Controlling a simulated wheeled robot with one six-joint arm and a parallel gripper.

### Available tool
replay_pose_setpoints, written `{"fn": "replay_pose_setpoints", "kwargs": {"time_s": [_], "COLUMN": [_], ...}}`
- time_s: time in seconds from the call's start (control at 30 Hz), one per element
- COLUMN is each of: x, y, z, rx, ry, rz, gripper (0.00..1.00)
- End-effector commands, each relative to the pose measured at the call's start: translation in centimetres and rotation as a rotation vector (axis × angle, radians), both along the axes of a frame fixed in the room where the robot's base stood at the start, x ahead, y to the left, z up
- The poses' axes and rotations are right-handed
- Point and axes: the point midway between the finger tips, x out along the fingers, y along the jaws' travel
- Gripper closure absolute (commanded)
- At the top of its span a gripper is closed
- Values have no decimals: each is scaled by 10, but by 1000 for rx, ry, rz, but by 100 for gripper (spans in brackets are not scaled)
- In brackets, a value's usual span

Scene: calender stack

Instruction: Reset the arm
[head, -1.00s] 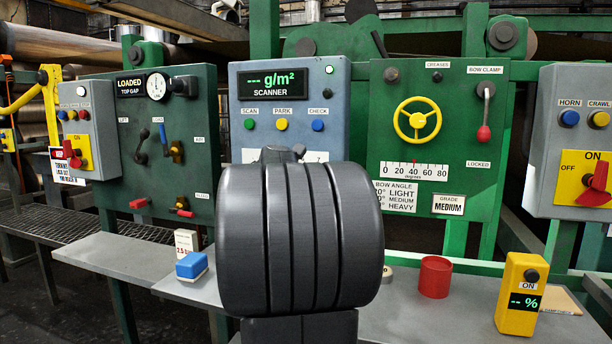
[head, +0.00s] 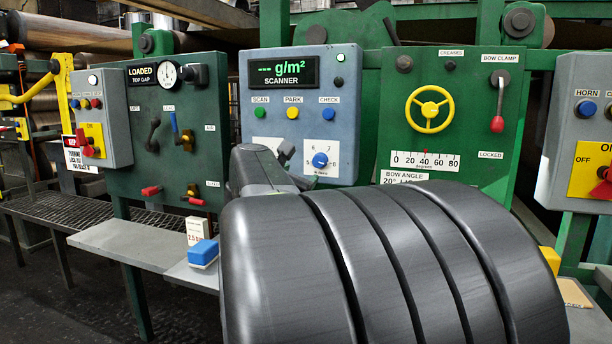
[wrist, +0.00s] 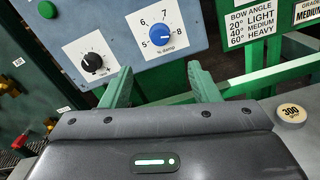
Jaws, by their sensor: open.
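My gripper (wrist: 160,80) shows in the wrist view as two green fingers spread apart, with nothing between them. It faces the lower part of the scanner panel (wrist: 110,40), apart from a blue damp knob (wrist: 160,34) and a black knob (wrist: 92,62). In the head view my dark arm fills the lower middle and hides the fingertips. The scanner panel also shows there (head: 262,98), with the blue knob (head: 320,160) just right of my wrist.
A blue block (head: 203,252) and a small white box (head: 198,231) stand on the grey shelf (head: 130,243). A green panel with a yellow handwheel (head: 428,110) is to the right. A round 300 puck (wrist: 291,113) lies at the right in the wrist view.

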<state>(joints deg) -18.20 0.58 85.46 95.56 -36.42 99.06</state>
Motion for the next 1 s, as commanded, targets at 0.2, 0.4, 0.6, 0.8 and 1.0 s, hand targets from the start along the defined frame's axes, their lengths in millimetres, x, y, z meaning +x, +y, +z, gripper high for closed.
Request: {"fn": "replay_pose_setpoints", "kwargs": {"time_s": [0.2, 0.4, 0.6, 0.8, 1.0], "x": [7, 35, 73, 106, 126], "y": [-2, -12, -24, -35, -41], "z": [0, -1, 0, 0, 1], "rx": [0, 0, 0, 0, -1], "ry": [0, 2, 1, 0, -2], "rz": [-1, -3, -2, -2, -2], "gripper": [45, 45, 45, 45, 45]}}
